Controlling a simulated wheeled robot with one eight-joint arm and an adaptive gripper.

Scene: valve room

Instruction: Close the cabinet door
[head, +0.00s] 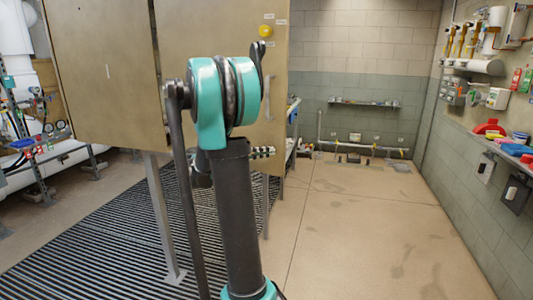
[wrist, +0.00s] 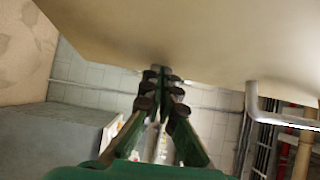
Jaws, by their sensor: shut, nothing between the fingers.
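The cabinet shows in the head view as tan panels on grey metal legs. A broad left panel (head: 100,75) ends in a vertical edge near my arm. A second tan panel (head: 275,75) lies behind my arm, partly hidden; I cannot tell for sure which is the door. In the wrist view a tan panel (wrist: 190,35) fills the top. My gripper (wrist: 160,75) is shut and empty, its fingertips close to the panel's lower edge; whether they touch it is unclear. In the head view my gripper is hidden behind my arm.
Dark slatted grating (head: 100,235) lies under the cabinet. A grey metal leg (head: 160,215) stands left of my arm. Pale floor (head: 370,215) is clear to the right. Shelving and fittings line the right wall. A grey bent bar (wrist: 252,100) shows at right in the wrist view.

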